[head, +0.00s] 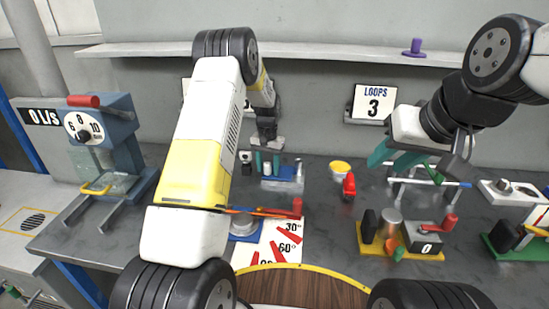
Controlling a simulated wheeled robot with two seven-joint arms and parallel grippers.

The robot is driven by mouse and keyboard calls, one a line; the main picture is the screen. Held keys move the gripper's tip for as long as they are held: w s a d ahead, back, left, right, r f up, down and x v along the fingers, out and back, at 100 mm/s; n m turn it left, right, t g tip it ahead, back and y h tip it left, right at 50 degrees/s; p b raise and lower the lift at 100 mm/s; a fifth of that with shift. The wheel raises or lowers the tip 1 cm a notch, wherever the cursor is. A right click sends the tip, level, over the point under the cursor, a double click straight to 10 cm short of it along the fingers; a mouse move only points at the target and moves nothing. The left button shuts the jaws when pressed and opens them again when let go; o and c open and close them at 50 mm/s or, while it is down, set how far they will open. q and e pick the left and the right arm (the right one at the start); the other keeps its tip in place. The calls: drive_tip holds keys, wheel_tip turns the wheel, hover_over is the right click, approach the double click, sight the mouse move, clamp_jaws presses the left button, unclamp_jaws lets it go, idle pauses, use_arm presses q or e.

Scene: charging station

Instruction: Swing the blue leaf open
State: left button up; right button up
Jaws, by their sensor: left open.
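I cannot tell for certain which blue part is the leaf. A small blue fixture (285,182) stands at the back of the bench. My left gripper (267,163) points down just left of this fixture, its fingers apart on either side of a small pale cylinder. My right gripper (394,158) hangs above the rack at right, with its finger gap unclear.
A blue machine (118,125) with a dial and clear box stands at left. A red bottle (349,187), a yellow cup (340,170), a yellow-based block fixture (405,254) and a metal rack (428,186) occupy the right. A shelf (330,52) runs along the wall.

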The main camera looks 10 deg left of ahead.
use_arm(q)
clamp_jaws()
drive_tip(key=shift+r, duration=0.1)
idle(1.2)
